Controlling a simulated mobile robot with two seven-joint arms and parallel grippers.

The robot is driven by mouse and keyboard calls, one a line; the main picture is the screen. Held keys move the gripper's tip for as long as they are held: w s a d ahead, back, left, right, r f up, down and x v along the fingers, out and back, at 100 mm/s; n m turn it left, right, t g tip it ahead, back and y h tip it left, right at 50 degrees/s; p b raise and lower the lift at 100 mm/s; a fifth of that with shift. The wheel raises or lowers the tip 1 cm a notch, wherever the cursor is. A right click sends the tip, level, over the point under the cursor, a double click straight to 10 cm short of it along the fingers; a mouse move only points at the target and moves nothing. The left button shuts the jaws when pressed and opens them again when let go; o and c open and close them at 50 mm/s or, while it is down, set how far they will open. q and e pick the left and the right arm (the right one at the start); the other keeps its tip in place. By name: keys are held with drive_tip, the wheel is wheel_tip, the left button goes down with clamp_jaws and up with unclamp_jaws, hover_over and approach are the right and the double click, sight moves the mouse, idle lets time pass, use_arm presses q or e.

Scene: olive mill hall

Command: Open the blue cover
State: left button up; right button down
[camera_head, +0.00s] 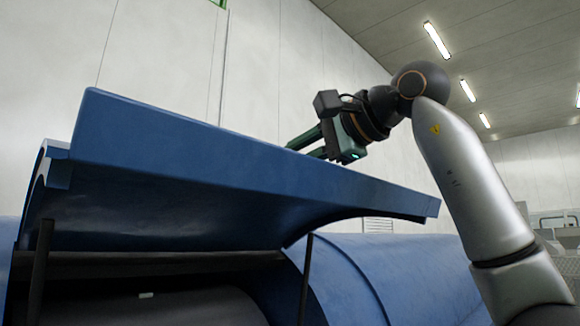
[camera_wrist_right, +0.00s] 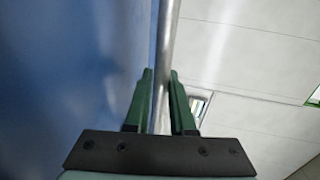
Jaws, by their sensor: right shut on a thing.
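The blue cover (camera_head: 230,175) is raised and tilted above a blue drum-like housing (camera_head: 375,275), with a dark opening under it. My right gripper (camera_head: 308,143) is at the cover's upper far side, its fingertips partly hidden behind the cover's edge. In the right wrist view its green fingers (camera_wrist_right: 161,95) are shut around a grey metal bar (camera_wrist_right: 167,35), which runs alongside the blue cover surface (camera_wrist_right: 65,75). How the bar is fixed to the cover is hidden. My left gripper is not in view.
Dark upright struts (camera_head: 305,280) stand at the opening, one at the left and one right of the middle. A dark rounded surface (camera_head: 185,308) lies inside. Grey machinery (camera_head: 562,235) stands at the far right.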

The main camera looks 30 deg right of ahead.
drive_tip(key=shift+f, duration=0.15)
drive_tip(key=c, duration=0.8)
unclamp_jaws()
drive_tip(key=shift+w, duration=0.1)
drive_tip(key=shift+o, duration=0.2)
drive_tip(key=v, duration=1.2)
drive_tip(key=shift+s+b, duration=0.2)
drive_tip(key=shift+b, duration=0.2)
drive_tip(key=shift+p, duration=0.35)
